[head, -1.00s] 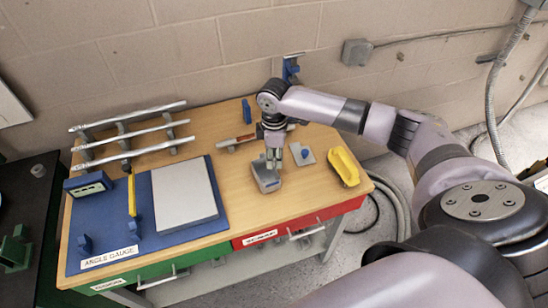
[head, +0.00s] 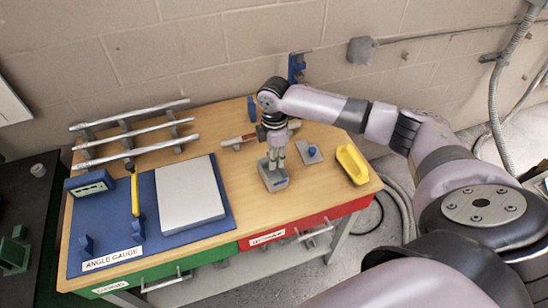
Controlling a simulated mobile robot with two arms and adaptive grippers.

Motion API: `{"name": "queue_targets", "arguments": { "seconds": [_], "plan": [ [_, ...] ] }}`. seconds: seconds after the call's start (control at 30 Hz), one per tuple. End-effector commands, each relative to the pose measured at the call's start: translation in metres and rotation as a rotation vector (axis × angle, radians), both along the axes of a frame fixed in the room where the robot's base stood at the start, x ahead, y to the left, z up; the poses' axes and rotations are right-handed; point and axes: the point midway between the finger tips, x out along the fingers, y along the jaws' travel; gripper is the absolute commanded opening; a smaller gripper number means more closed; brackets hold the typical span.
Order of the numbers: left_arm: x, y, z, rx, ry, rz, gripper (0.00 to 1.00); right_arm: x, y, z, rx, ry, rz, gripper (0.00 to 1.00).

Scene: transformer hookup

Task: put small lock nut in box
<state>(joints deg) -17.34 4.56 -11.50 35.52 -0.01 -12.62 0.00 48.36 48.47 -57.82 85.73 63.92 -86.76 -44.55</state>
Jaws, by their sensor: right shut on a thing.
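My right gripper (head: 277,163) points down over a small grey box (head: 274,181) on the wooden workbench, its fingertips at or just above the box's top. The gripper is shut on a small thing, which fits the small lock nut. The nut itself is too small and too hidden by the fingers to make out. The box has a dark label on its front, and its inside is mostly hidden by the fingers. My left gripper is not in view.
A yellow tray (head: 352,163) and a small plate with a blue knob (head: 312,152) lie to the right. A blue mat (head: 149,249) with a grey plate (head: 189,194) fills the left. Metal rods on a rack (head: 130,135) stand behind it. The front middle of the bench is clear.

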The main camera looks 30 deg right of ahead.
Motion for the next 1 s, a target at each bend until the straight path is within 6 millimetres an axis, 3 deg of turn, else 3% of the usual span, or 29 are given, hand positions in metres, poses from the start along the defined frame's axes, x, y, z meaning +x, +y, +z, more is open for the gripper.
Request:
{"name": "queue_targets", "arguments": {
  "seconds": [0.33, 1.0],
  "plan": [
    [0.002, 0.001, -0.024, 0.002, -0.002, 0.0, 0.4, 0.001, -0.004, -0.018, -0.001, -0.001, 0.003, 0.0],
    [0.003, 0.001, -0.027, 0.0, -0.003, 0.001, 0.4, -0.007, 0.006, -0.056, 0.0, 0.001, -0.002, 0.0]
  ]
}}
